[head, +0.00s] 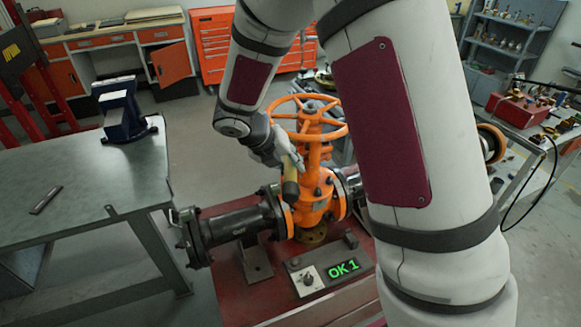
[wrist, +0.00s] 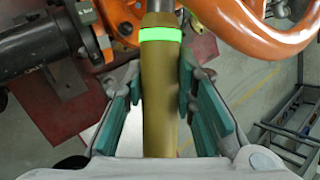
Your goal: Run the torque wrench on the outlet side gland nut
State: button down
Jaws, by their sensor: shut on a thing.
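The torque wrench has an olive-yellow body (wrist: 158,105) with a glowing green band and a grey metal shaft at the top of the wrist view. It also shows in the head view (head: 290,188), slanting beside the valve. My gripper (wrist: 162,85) is shut on the wrench body, its green pads on both sides. The orange gate valve (head: 312,190) stands in the pipe line, with its orange handwheel (head: 308,113) above. The wrench's head end lies past the frame top in the wrist view. I cannot make out the gland nuts, nor whether the wrench touches one.
The black flanged pipe (head: 230,222) runs left. A steel bench (head: 95,185) with a blue vise (head: 124,110) is at left. The handwheel rim (wrist: 245,30) is close to my gripper.

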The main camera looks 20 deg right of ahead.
jog(key=shift+r, duration=0.35)
